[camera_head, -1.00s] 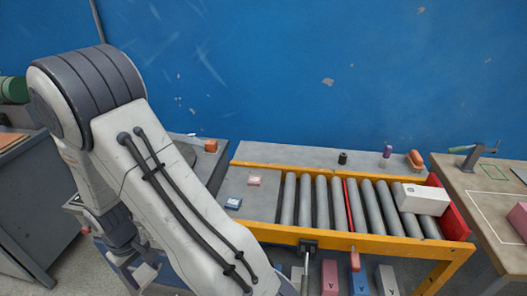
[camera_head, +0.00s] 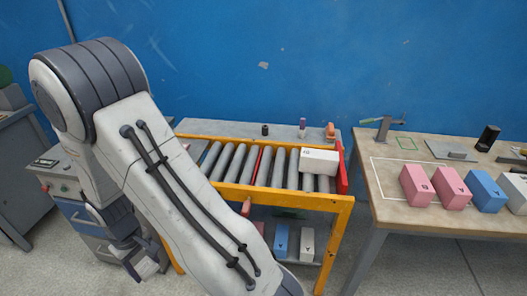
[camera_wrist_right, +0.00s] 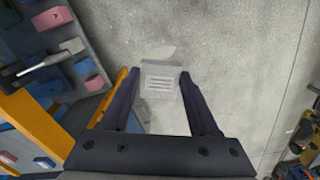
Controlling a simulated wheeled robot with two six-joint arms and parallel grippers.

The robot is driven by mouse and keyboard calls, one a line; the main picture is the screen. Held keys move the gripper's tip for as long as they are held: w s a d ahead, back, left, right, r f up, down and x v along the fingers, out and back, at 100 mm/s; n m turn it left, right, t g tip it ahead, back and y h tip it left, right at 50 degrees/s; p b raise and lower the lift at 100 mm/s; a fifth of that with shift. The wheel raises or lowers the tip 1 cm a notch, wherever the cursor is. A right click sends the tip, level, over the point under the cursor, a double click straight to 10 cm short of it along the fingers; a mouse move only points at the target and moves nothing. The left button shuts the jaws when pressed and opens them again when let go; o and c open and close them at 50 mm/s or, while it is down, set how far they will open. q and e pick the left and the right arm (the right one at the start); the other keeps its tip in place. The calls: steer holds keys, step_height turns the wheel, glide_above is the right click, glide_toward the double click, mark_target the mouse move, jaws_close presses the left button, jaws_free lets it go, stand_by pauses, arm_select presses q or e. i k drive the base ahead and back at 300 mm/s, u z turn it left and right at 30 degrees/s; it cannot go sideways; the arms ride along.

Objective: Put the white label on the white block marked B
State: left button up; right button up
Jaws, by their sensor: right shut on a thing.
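My right gripper (camera_head: 146,266) hangs low at the left of the head view, below its raised elbow. In the right wrist view its dark fingers (camera_wrist_right: 160,84) are shut on the white label (camera_wrist_right: 160,82), a pale square plate with grey printed lines, held over bare floor. A white block (camera_head: 319,161) lies on the conveyor rollers, its small mark too small to read. Another white block (camera_head: 517,192) stands on the wooden table, cut by the right picture edge, and a third white block (camera_head: 307,245) stands on the shelf below the conveyor. My left gripper is not in view.
The yellow-framed conveyor (camera_head: 290,196) has a red end plate. The wooden table (camera_head: 400,212) carries two pink blocks (camera_head: 416,185), a blue block (camera_head: 486,191) and a clamp (camera_head: 383,127). A grey cabinet stands at the left. Open floor lies between conveyor and table.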

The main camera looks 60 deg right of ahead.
mark_target(321, 154)
steer(key=z, duration=1.35)
